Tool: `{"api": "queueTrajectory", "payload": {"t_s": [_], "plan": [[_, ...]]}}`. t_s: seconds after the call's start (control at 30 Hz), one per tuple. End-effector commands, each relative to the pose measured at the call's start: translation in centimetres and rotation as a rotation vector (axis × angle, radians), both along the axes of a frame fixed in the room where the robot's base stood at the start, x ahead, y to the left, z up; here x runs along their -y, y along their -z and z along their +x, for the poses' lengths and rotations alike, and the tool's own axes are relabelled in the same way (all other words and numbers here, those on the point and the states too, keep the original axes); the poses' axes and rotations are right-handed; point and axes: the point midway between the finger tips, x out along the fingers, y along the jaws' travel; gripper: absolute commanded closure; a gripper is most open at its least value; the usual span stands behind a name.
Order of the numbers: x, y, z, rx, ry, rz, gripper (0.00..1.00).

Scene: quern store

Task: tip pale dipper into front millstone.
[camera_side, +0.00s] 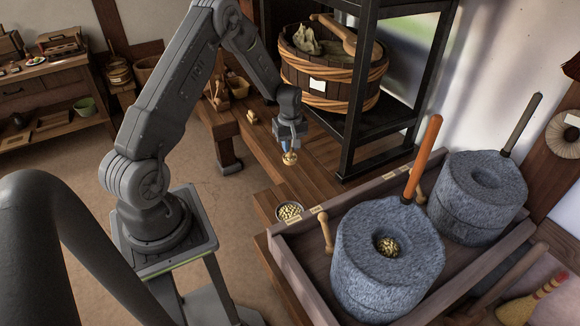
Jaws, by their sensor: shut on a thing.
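My gripper (287,146) hangs over the wooden bench left of the millstones, shut on a small golden-pale cup-like thing (290,158), which seems to be the pale dipper. Grain seems to show at its top; its details are too small to tell. The front millstone (385,285) is a grey stone drum with an orange upright handle (423,158). Its centre hollow holds some yellowish grain (387,246). The gripper and dipper are well up and to the left of this stone, apart from it.
A bowl of pale grain (290,211) stands left of the front millstone. The rear millstone (478,195) has a dark handle (522,124). A wooden trough (292,268) surrounds the stones. A banded tub (330,82) sits on a black rack (350,148) behind my gripper.

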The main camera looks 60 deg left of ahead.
Motion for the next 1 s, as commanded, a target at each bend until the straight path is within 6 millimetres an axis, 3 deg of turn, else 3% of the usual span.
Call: {"api": "queueTrajectory", "payload": {"t_s": [0.1, 0.27, 0.57, 0.77, 1.0], "plan": [[0.0, -3.0, 0.1, 0.003, 0.0, 0.002, 1.0], [0.0, -6.0, 0.0, 0.003, 0.0, 0.002, 1.0], [5.3, -5.4, 4.1, 0.001, -0.159, -0.003, 1.0], [11.6, -5.4, 7.6, 0.001, -0.33, -0.005, 1.0], [22.5, -5.4, 10.8, 0.001, -0.6, -0.006, 1.0]]}}
